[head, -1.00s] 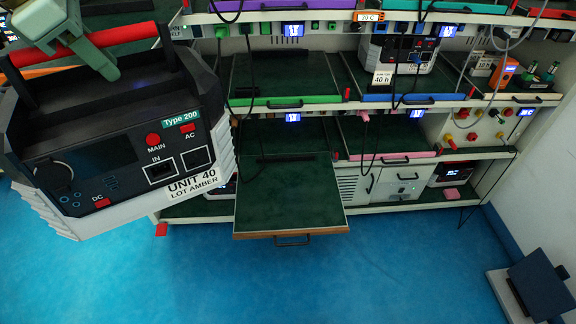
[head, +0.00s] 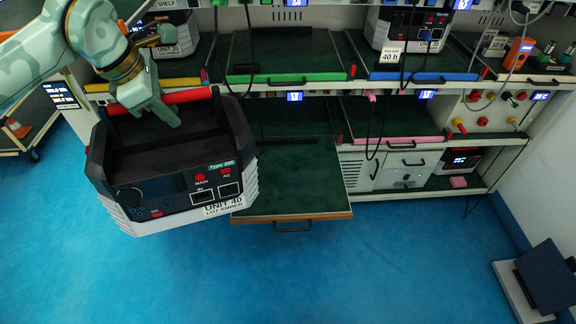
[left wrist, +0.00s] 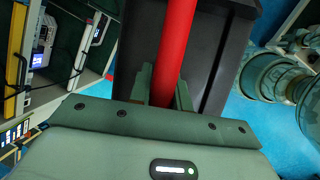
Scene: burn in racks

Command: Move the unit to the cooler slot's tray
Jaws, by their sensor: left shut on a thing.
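The unit (head: 180,180), a black and white box labelled "UNIT 40 LOT AMBER" and "Type 200", hangs in the air in front of the rack, left of the pulled-out tray. My left gripper (head: 158,104) is shut on its red handle bar, which also shows in the left wrist view (left wrist: 176,40) between the fingers (left wrist: 162,90). The pulled-out tray (head: 290,190) has a dark green bare surface and a brown front edge with a black handle. The unit's right end overlaps the tray's left edge in the head view. I cannot tell which slot is the cooler one. My right gripper is not in view.
The rack has trays with yellow, green (head: 285,79), blue (head: 415,76) and pink (head: 395,141) edges. Another unit (head: 408,30) with a "40 h" tag stands on the blue tray. Cables hang before the shelves. A dark blue panel (head: 545,278) stands at right. Blue floor is free in front.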

